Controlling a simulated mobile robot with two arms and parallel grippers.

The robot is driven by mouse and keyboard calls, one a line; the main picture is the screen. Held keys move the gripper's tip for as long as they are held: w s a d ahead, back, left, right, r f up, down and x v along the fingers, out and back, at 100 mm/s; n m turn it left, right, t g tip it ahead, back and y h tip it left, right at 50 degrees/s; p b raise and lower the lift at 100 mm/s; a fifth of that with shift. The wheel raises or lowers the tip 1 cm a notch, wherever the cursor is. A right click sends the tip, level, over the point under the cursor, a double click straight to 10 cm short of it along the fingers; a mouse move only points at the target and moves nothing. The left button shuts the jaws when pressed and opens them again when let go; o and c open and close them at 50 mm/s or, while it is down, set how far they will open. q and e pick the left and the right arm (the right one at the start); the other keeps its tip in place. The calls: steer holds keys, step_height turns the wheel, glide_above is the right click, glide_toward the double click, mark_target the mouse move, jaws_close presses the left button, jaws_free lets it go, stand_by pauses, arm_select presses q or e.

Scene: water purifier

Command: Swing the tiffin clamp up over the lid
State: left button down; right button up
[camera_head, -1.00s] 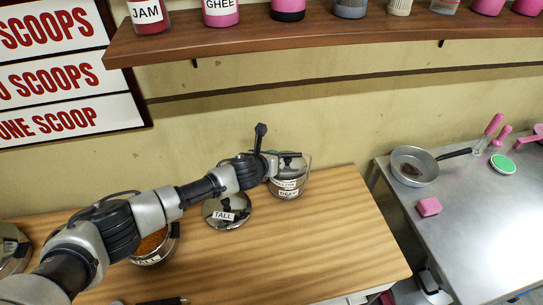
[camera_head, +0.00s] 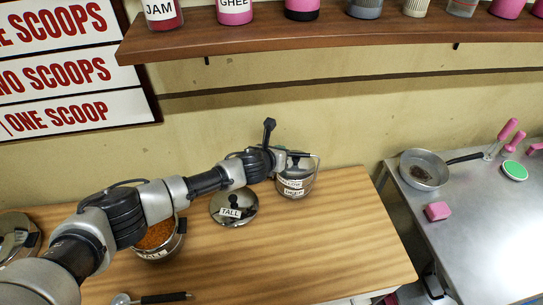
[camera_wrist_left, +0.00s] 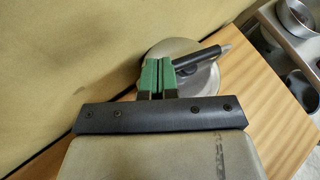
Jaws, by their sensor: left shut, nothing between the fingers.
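The tiffin (camera_head: 297,186) is a steel pot with labels, standing at the back right of the wooden counter. A thin wire loop (camera_head: 317,163) stands up at its right side. In the left wrist view, the round steel lid (camera_wrist_left: 208,82) has a black bar with a grey end (camera_wrist_left: 205,56) across it; I cannot tell whether this is the clamp. My left gripper (camera_head: 284,156) is at the tiffin's top left. Its green fingers (camera_wrist_left: 158,66) are shut and empty, beside the bar's left end. Contact is unclear. My right gripper is not in view.
An open pot of orange contents (camera_head: 158,236) stands further left, partly behind my arm. A black-handled tool (camera_head: 165,297) lies at the front. The counter's right front (camera_head: 330,245) is clear. A shelf (camera_head: 300,32) runs above.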

arm_select(q)
steer(key=v, duration=1)
steer(key=shift+s, duration=0.3)
